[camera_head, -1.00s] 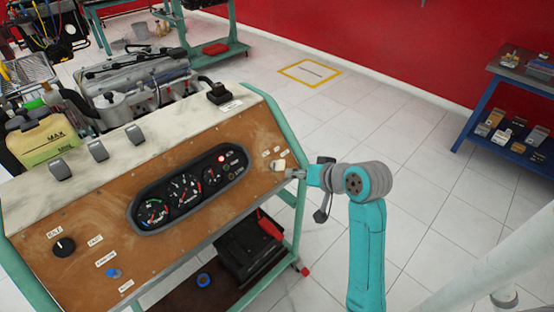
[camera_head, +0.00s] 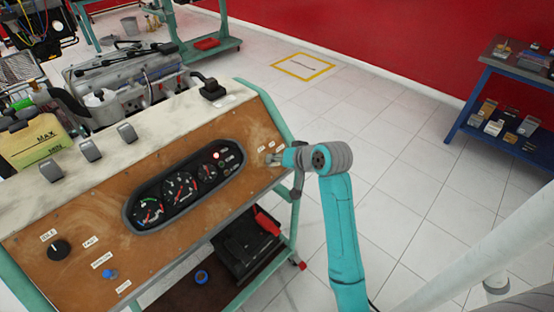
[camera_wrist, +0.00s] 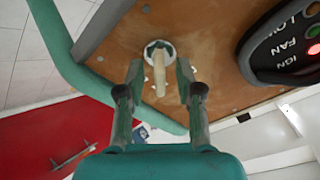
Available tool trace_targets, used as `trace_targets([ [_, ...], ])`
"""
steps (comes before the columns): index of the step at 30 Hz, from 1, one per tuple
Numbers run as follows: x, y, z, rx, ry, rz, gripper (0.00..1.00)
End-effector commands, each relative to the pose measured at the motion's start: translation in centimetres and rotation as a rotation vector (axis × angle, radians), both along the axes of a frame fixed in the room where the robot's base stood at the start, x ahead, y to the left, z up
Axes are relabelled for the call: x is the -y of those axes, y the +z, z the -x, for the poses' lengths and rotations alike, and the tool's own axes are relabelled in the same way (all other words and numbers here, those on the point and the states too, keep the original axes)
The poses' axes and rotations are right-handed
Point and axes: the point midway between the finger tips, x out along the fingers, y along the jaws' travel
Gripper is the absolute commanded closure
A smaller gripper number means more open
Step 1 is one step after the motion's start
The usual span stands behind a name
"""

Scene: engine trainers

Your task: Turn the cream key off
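The cream key (camera_wrist: 160,80) sticks out of a round pale switch base (camera_wrist: 161,48) on the brown panel in the wrist view. My gripper (camera_wrist: 158,72) is open, with one finger on each side of the key. A gap shows between the key and each finger. In the head view my gripper (camera_head: 274,158) is at the right end of the panel (camera_head: 75,218) and largely hides the key.
The gauge cluster (camera_head: 185,187) lies left of my gripper; its edge with lit red and green lamps also shows in the wrist view (camera_wrist: 290,45). A black knob (camera_head: 59,249) and a blue button (camera_head: 109,273) are farther left. Open floor lies to the right.

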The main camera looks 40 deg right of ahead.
Motion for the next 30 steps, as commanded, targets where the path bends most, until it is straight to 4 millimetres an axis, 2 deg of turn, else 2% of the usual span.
trace_targets([
  [12, -0.01, -0.52, -0.61, -0.001, 0.000, 0.000, 0.65],
  [16, 0.00, -0.53, -0.60, -0.001, 0.000, 0.000, 0.97],
  [17, 0.00, -0.53, -0.60, -0.001, 0.000, 0.000, 1.00],
  [30, 0.00, -0.54, -0.58, 0.000, 0.032, 0.035, 1.00],
])
